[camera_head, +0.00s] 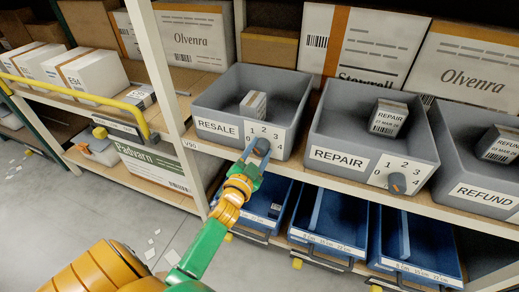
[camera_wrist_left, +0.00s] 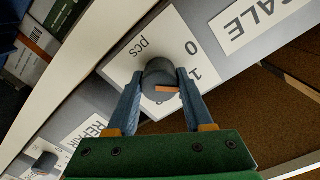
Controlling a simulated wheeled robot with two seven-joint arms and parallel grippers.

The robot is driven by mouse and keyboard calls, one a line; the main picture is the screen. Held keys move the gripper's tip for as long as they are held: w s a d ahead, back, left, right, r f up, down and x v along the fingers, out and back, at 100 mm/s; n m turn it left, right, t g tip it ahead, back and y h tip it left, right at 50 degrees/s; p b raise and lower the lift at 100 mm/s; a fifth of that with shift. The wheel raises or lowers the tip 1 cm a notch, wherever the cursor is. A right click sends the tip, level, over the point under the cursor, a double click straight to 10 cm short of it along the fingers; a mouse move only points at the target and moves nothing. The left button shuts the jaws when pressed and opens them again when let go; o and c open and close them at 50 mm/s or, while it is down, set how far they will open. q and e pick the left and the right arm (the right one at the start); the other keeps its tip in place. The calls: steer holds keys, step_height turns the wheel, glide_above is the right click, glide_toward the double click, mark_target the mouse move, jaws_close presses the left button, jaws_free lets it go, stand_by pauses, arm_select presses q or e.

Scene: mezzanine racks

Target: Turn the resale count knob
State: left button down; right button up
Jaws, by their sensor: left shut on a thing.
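The grey RESALE bin (camera_head: 213,104) stands on the shelf with a white label and a white dial plate (camera_head: 277,135) on its front. The dark round resale count knob (camera_head: 261,146) sits on this plate. My left gripper (camera_head: 256,153) reaches up to it from below and is shut on it. In the left wrist view the knob (camera_wrist_left: 157,72) sits between the two fingers of my left gripper (camera_wrist_left: 160,80). Its orange pointer lies toward the right finger, near the printed 1. The fingers hide part of the plate's numbers. My right gripper is not in view.
A REPAIR bin (camera_head: 322,130) with its own knob (camera_head: 397,183) and a REFUND bin (camera_head: 470,165) stand to the right. Blue bins (camera_head: 328,226) fill the shelf below. A white rack post (camera_head: 158,70) rises left of the RESALE bin.

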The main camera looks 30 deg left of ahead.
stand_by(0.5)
arm_select(q)
steer(key=shift+c, duration=1.4)
jaws_free()
steer(key=v, duration=0.7)
